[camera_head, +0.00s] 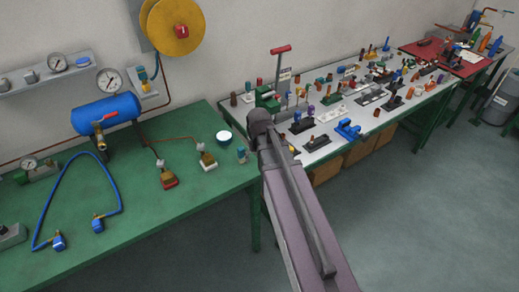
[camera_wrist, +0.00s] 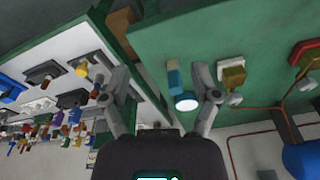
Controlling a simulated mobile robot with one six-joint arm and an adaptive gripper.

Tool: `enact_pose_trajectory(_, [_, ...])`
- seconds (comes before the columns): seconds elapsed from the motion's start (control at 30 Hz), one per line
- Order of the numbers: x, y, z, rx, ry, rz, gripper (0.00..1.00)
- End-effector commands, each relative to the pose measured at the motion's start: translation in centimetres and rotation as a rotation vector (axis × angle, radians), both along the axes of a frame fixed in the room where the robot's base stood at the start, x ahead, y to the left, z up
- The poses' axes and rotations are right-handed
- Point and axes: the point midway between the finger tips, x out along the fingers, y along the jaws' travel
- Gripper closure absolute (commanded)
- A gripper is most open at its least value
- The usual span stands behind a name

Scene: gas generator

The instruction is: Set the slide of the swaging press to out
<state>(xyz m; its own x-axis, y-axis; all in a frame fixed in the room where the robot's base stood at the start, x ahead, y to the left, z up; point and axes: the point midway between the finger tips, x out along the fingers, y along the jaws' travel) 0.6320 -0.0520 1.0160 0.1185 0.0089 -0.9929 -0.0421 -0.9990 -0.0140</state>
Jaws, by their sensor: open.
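A green press-like device (camera_head: 267,98) with a tall red T-handle (camera_head: 281,49) stands at the back left of the white-topped table, behind my arm. It may be the swaging press; its slide cannot be made out. My gripper (camera_wrist: 160,72) shows in the wrist view with its two fingers spread and nothing held between them. The wrist view is turned over, with the green bench edge and the white table beyond the fingers. In the head view my arm hides the gripper.
The green bench (camera_head: 205,192) carries a blue tank (camera_head: 106,113), a blue hose and a white-topped round item (camera_head: 224,136). The white table (camera_head: 322,152) is crowded with small coloured fittings. A red mat (camera_head: 440,60) lies farther right. Floor in front is clear.

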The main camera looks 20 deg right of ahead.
Motion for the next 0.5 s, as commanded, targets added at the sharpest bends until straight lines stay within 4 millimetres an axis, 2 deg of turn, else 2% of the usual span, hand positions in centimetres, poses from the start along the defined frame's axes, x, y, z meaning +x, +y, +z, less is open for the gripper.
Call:
enact_pose_trajectory(0.03, [-0.8, 0.4, 0.2, 0.000, 0.007, 0.004, 0.21])
enact_pose_trajectory(0.2, [-2.2, 1.4, 0.4, -0.001, 0.026, 0.011, 0.21])
enact_pose_trajectory(0.5, [-3.0, 1.9, 0.5, -0.002, 0.039, 0.014, 0.21])
